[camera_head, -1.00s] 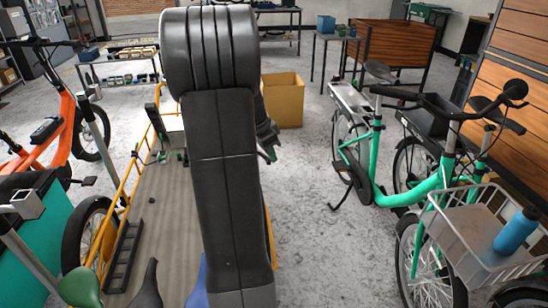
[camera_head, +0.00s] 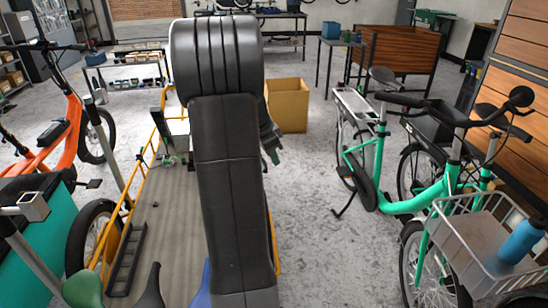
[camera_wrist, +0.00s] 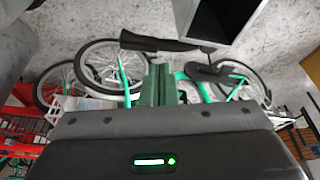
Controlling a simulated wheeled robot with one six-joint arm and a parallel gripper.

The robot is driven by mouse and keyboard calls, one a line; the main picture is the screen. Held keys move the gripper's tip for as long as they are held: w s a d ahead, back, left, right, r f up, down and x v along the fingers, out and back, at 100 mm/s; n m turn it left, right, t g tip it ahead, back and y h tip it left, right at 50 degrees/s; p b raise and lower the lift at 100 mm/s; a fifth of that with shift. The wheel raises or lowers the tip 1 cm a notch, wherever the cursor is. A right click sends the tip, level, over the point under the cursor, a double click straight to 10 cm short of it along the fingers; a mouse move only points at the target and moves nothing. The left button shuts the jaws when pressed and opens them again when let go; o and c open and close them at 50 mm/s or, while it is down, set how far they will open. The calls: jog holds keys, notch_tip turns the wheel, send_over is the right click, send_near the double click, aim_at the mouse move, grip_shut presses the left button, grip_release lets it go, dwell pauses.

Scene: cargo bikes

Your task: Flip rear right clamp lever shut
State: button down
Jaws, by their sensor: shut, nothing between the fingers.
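No clamp lever can be made out for certain in either view. The cargo bike's long grey bed (camera_head: 165,232) with its yellow side rail lies left of my arm in the head view. Small dark and green fittings (camera_head: 168,160) sit at its far end, too small to tell as levers. My arm hides the bed's right side. My gripper (camera_head: 271,146) shows only in part beyond the arm's right edge. In the wrist view my gripper's green fingers (camera_wrist: 158,86) are together, with nothing between them. A green bike lies behind them, apart from them as far as I can tell.
A green bike (camera_head: 425,198) with a wire basket (camera_head: 490,240) stands on the right. An orange bike (camera_head: 65,130) is at far left. A yellow-brown box (camera_head: 288,106) stands on the floor beyond my arm. Bare floor (camera_head: 318,210) lies between my arm and the green bike.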

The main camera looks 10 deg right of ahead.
jog(key=shift+d, duration=0.1)
notch_tip(320, 180, up, 10)
jog(key=shift+d+f, duration=0.25)
jog(key=shift+f, duration=0.1)
dwell(0.4)
